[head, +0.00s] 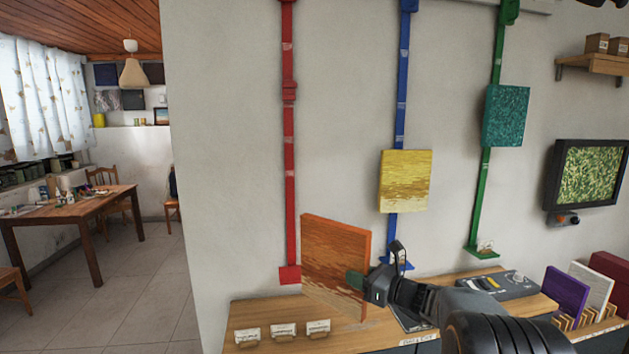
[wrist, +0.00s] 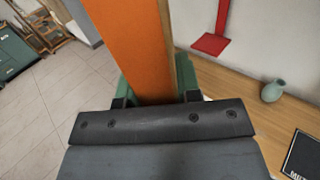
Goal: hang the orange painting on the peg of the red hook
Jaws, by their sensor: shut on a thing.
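The orange painting (head: 336,258) is upright in front of the wall, just right of the red strap's lower end. My gripper (head: 358,282) is shut on its right edge. In the wrist view the orange painting (wrist: 138,45) stands edge-on between the jaws of my gripper (wrist: 155,90). The red strap (head: 289,150) hangs down the wall, with a red block (head: 289,91) partway up that may be the red hook; its peg cannot be made out. The strap's red foot plate (head: 290,275) also shows in the wrist view (wrist: 210,44). The painting is apart from the strap.
A yellow painting (head: 405,181) hangs on the blue strap (head: 401,120), and a teal painting (head: 506,115) on the green strap (head: 498,60). A wooden bench (head: 250,315) runs below with small cards. A purple panel (head: 567,293) stands at right. Bare wall lies left of the red strap.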

